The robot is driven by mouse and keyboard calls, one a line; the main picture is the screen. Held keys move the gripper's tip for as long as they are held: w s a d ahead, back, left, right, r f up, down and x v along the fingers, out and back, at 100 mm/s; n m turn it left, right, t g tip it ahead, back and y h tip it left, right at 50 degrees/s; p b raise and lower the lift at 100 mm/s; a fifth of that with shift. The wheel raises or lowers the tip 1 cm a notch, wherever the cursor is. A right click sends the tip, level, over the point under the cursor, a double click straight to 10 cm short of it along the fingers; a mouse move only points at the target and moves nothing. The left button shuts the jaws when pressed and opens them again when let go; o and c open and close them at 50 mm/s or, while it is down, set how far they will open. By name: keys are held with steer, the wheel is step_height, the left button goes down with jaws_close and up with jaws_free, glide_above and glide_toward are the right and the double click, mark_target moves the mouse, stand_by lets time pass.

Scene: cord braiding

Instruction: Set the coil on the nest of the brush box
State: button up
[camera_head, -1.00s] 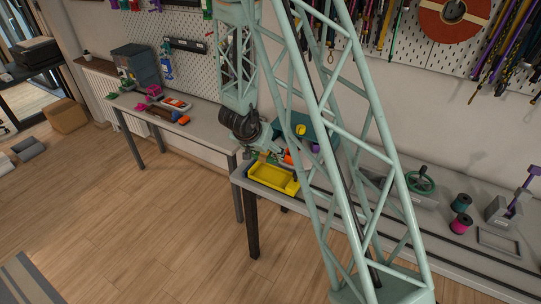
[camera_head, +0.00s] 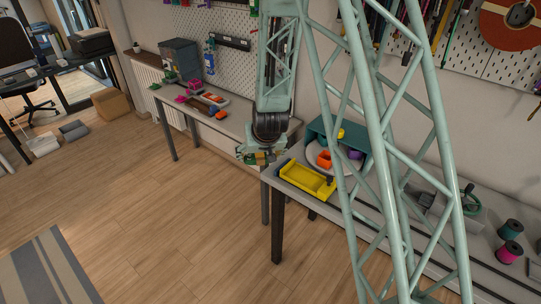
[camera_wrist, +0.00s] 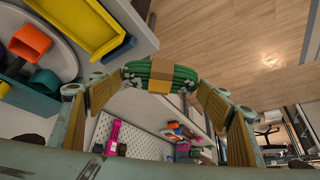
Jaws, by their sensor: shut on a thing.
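My gripper (camera_wrist: 160,85) is shut on a green cord coil (camera_wrist: 162,76) with a tan band around its middle, held between two tan finger pads. In the head view my gripper (camera_head: 262,157) hangs left of the yellow tray, near the gap between the two benches. The coil is small and partly hidden there. I cannot tell for certain which thing is the brush box, and no nest shows clearly.
A yellow tray (camera_head: 306,181) stands at the near bench's left end, beside a round plate with an orange cup (camera_head: 324,159). Open floor lies in front.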

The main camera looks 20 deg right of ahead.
mark_target(253, 159)
steer(key=shift+s+a+f+n+y+b, duration=0.1)
steer(key=shift+s+a+n+y+b, duration=0.15)
steer(key=shift+a+n, duration=0.4)
steer(key=shift+s+a+f+n+y+b, duration=0.15)
steer(key=shift+a+n+y, duration=0.1)
steer(key=shift+a, duration=0.65)
steer(key=shift+s+d, duration=0.1)
steer(key=shift+d, duration=0.05)
